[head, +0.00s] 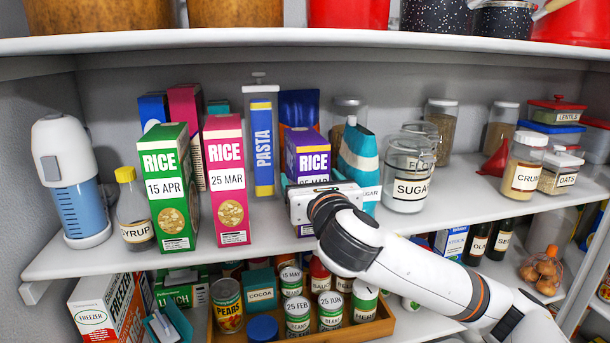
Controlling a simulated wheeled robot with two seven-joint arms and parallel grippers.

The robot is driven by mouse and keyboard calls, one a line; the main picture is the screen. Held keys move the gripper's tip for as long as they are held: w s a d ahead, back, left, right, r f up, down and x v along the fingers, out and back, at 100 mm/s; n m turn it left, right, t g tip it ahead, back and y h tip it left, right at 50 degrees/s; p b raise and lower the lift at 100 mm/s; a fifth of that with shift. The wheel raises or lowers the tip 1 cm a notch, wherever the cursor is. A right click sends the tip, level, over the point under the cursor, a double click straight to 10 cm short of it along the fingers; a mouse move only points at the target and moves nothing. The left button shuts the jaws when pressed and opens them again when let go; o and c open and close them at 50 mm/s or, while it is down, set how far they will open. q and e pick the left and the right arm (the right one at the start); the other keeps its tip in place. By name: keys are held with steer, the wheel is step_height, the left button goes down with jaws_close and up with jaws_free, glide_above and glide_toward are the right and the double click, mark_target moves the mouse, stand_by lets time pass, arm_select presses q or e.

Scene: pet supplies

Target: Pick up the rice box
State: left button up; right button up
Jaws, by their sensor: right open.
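Three rice boxes stand on the middle shelf: a green rice box (166,188) labelled 15 APR, a pink rice box (227,180) labelled 25 MAR, and a purple rice box (307,158) further right. My right gripper (313,183) is directly in front of the purple box and hides its lower part. Its jaws are open and point into the shelf. Whether the fingers reach the sides of the purple box cannot be told. The purple box's date label is mostly covered. My left gripper is not in view.
A blue pasta box (262,148) stands left of the purple box, and a teal sugar bag (357,165) is close on its right. A sugar jar (407,175) and a syrup bottle (134,208) also stand here. The upper shelf (300,40) overhangs. A tray (375,327) of cans is below.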

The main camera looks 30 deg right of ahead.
steer(key=shift+p+x, duration=0.45)
steer(key=shift+x, duration=1.45)
steer(key=shift+s+f, duration=0.1)
steer(key=c, duration=1.1)
steer(key=shift+c, duration=0.3)
